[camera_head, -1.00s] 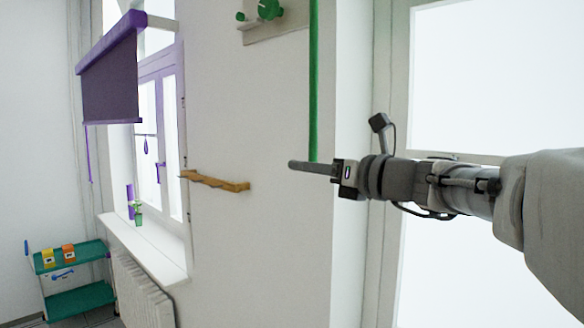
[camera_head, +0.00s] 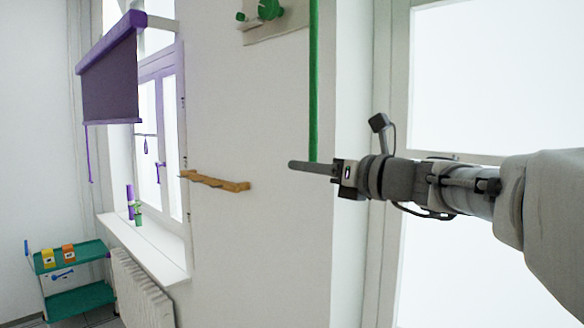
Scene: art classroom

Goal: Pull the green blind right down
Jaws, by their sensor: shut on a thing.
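A narrow green strip (camera_head: 313,85) runs straight down from the top edge in the camera_head view to my gripper (camera_head: 305,167). Whether it is the blind's pull cord or the blind seen edge-on I cannot tell. Its upper end is out of frame. My gripper points left, in front of the pale wall, and its fingers are closed where the green strip ends. The fingers hide the exact contact.
A purple blind (camera_head: 110,75) hangs part-way down a window at left. A wooden rail (camera_head: 215,181) juts from the wall, left of my gripper. Green knobs (camera_head: 270,10) sit on a panel above. A radiator (camera_head: 142,290) and a teal cart (camera_head: 85,297) stand low at left.

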